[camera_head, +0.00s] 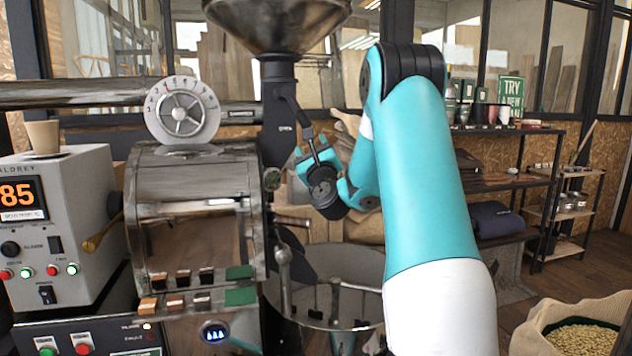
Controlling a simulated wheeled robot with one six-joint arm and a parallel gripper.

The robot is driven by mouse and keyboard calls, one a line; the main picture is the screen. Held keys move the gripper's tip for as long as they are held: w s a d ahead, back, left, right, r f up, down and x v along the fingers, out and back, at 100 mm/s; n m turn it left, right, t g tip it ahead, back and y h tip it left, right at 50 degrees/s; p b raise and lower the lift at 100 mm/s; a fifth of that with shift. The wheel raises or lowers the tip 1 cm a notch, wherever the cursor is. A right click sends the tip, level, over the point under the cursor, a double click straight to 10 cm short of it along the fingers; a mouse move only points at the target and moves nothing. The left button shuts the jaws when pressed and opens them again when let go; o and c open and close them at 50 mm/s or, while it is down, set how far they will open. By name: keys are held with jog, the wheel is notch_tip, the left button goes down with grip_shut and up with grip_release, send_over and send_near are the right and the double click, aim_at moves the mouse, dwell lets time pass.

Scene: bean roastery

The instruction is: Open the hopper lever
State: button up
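The metal hopper (275,22) is a wide cone at the top centre, narrowing into a black neck (277,100) above the roaster. A thin dark lever (292,104) slants down and to the right from the neck. My gripper (309,137) is at the lever's lower end, with its fingers pointing up towards the hopper. The fingers and the lever's end overlap in the picture. They are small and dark, so I cannot tell whether the fingers close on the lever or only stand beside it.
The roaster drum (190,185) with a round dial (183,112) stands left of my gripper. A control box (52,225) with a cup (43,136) on top is at far left. The cooling tray (335,275) lies below. A sack of beans (575,328) and shelves (500,182) are at right.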

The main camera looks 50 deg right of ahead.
jog(key=shift+b+v, duration=1.5)
jog(key=shift+v, duration=0.6)
jog(key=w+a+f+n+y, duration=0.2)
jog(key=w+a+n+y, duration=0.1)
jog(key=a+n+y, duration=0.75)
jog(key=w+a+f+n+y, duration=0.2)
jog(key=w+a+n+y, duration=0.35)
jog(key=a, duration=0.85)
jog(key=s+a+f+n+g+y, duration=0.4)
jog(key=s+a+n+g+y, duration=0.15)
jog(key=a+n, duration=0.55)
jog(key=s+a+f+n+g, duration=0.5)
jog(key=s+a+n+g, duration=0.1)
jog(key=s+a+n, duration=0.3)
jog(key=s+f+n+g+h, duration=0.3)
jog(key=s+n+g, duration=0.4)
jog(key=s, duration=0.9)
jog(key=shift+a+f+n, duration=0.2)
jog(key=shift+f+n, duration=0.25)
jog(key=shift+n, duration=0.25)
